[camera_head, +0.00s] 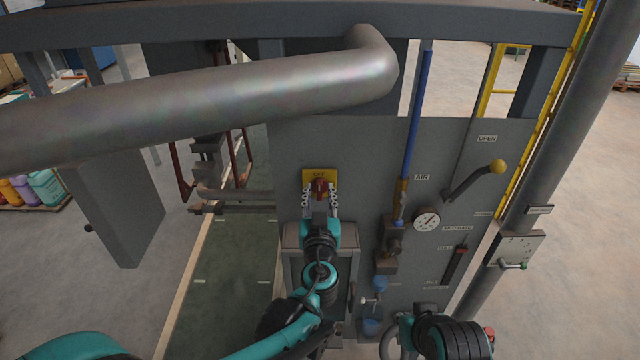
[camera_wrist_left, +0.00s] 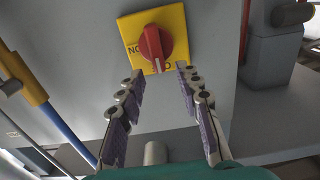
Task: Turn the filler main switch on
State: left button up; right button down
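The main switch is a red rotary knob (camera_head: 319,188) on a yellow plate (camera_head: 312,174) fixed to the grey panel. In the left wrist view the red knob (camera_wrist_left: 151,46) shows large on its yellow plate (camera_wrist_left: 176,20), with partly readable lettering. My left gripper (camera_head: 320,196) is in front of the switch. In the left wrist view its two fingers (camera_wrist_left: 160,80) are spread on either side of the knob's lower end, with nothing between the pads. Whether a finger touches the knob cannot be told. My right gripper's fingers do not show; a dark part of my right arm is at the bottom right.
A thick grey pipe (camera_head: 200,100) crosses above the switch. A grey box (camera_head: 292,238) sits just below the switch.

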aim_at(319, 189)
pick_arm(q)
jog(key=shift+w+d, duration=0.1)
jog(key=shift+w, duration=1.3)
grip_shut()
